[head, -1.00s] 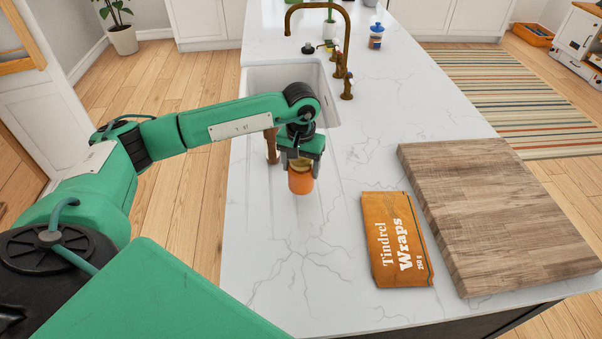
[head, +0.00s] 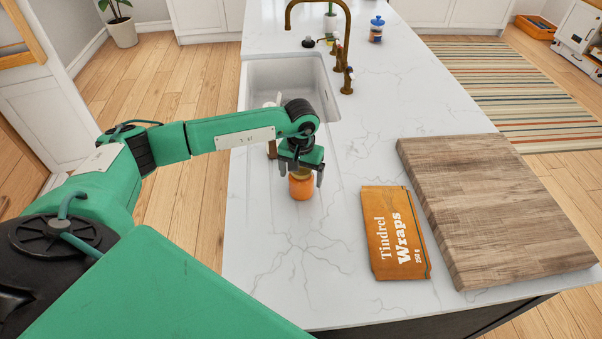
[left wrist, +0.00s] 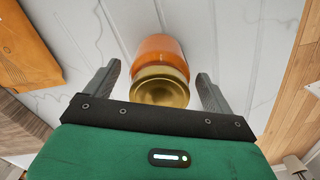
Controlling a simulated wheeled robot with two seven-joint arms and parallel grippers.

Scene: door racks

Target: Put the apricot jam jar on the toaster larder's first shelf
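The apricot jam jar (head: 301,186) is orange with a gold lid and stands on the white marble counter, near the sink's front end. In the left wrist view the jar (left wrist: 162,50) shows between and just beyond my gripper's fingers, its gold lid facing the camera. My left gripper (head: 301,184) is over the jar, fingers spread to either side; in the left wrist view there is a gap between each finger and the jar. My right gripper is not in view. The toaster larder cannot be made out in these frames.
An orange Tindrel Wraps packet (head: 396,233) and a thick wooden board (head: 495,210) lie to the right of the jar. A sink (head: 290,85) with brass taps (head: 345,60) lies behind. The counter in front of the jar is clear.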

